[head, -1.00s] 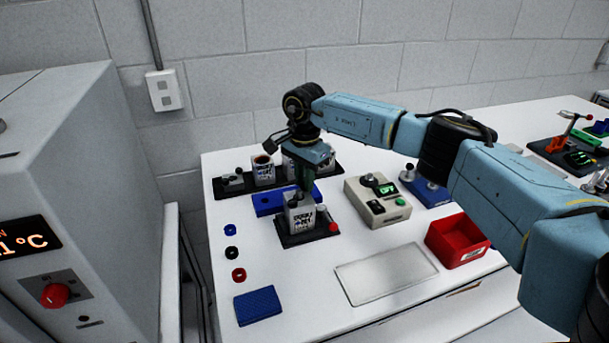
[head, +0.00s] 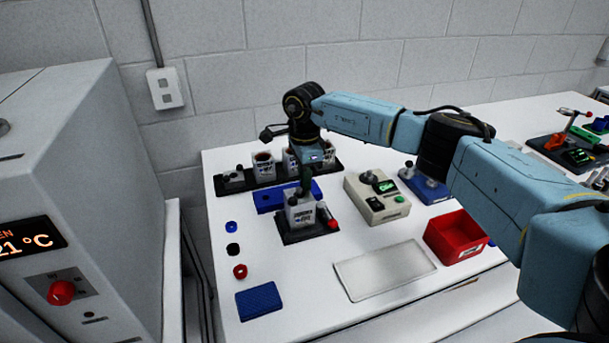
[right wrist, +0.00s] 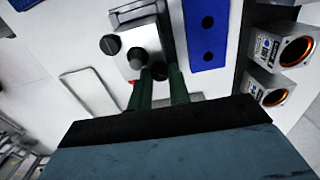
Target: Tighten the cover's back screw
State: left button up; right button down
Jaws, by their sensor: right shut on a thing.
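The servo unit (head: 301,217) stands upright on a small black base (head: 296,239) with a red knob (head: 331,224) at its right. Its grey cover (right wrist: 142,35) faces the camera in the right wrist view, with dark round screw heads (right wrist: 110,44) on it. My right gripper (head: 304,190) points down onto the top of the unit. In the right wrist view its two green fingers (right wrist: 161,86) are closed around a small dark screw head (right wrist: 159,71) at the cover's near edge. The fingers partly hide that screw. My left gripper is not in view.
A blue block (head: 271,199) with holes lies just behind the unit. A black rack (head: 224,189) with several white-cased units stands behind that. A cream tester (head: 376,203) and a red bin (head: 452,240) are to the right. The grey mat (head: 385,270) in front is bare.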

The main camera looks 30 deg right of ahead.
jog(key=shift+w+r, duration=0.1)
jog(key=shift+r, duration=0.05)
jog(key=c, duration=1.3)
grip_release()
notch_tip(320, 180, up, 13)
jog(key=shift+r, duration=0.15)
